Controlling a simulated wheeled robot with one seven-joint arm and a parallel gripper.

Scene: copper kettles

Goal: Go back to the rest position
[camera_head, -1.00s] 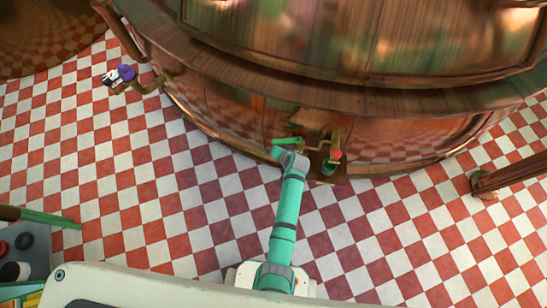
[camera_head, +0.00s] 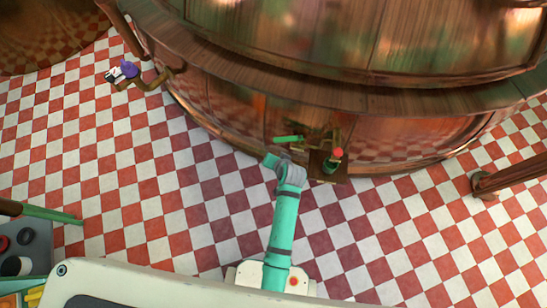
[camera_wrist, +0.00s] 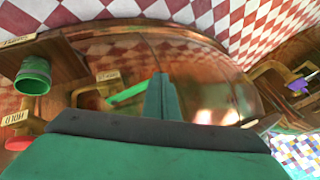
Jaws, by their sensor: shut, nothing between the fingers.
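My gripper (camera_wrist: 160,97) shows in the wrist view with its fingers together and nothing between them. It points toward the curved copper wall of the large kettle (camera_wrist: 200,75). In the head view my arm reaches up to the foot of the same kettle (camera_head: 250,125), and its wrist hides the fingers. A green handle (camera_head: 288,139) is just beyond the wrist and also shows left of the fingers in the wrist view (camera_wrist: 127,93). The gripper is apart from the handle.
Right of my wrist are a red knob (camera_head: 338,152) and a green cup (camera_head: 331,165). The wrist view shows the cup (camera_wrist: 33,76) beside wooden labels. A purple thing (camera_head: 128,69) is at the upper left. The checkered floor is mostly clear. A grey box (camera_head: 35,250) is at the lower left.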

